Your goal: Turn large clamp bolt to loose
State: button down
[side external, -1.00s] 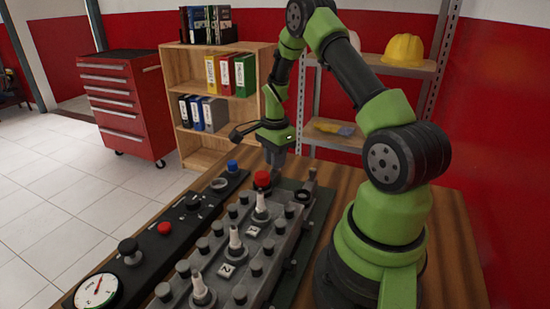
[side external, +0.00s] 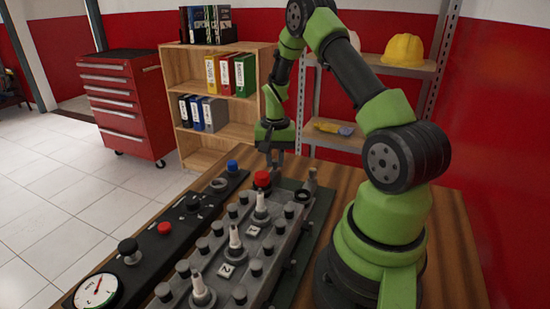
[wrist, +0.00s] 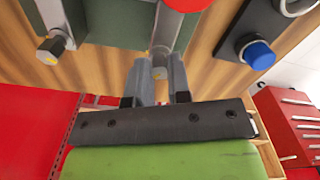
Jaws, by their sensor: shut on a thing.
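My gripper (side external: 274,162) points down at the far end of the engine block, just behind the red knob (side external: 262,178). In the wrist view my gripper (wrist: 159,85) has its two grey fingers on either side of a small grey cylindrical bolt head (wrist: 159,70), which I take to be the large clamp bolt. It is shut on this bolt. The bolt's lower part runs toward the green-grey engine base (wrist: 105,20). In the side external view the bolt is hidden or too small to make out.
The engine block (side external: 235,245) carries several dark bolts and white plugs. A black control panel (side external: 150,255) with a blue button (side external: 232,165) lies to its left. Bare wooden table (side external: 455,215) lies at the right.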

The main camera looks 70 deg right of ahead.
aim_at(275, 161)
jog(key=n, duration=0.5)
jog(key=shift+n, duration=0.3)
jog(key=n, duration=1.3)
jog(key=shift+n, duration=0.3)
jog(key=c, duration=1.1)
grip_release()
jog(key=shift+o, duration=0.2)
jog(key=shift+r, duration=0.1)
notch_tip(275, 161, up, 10)
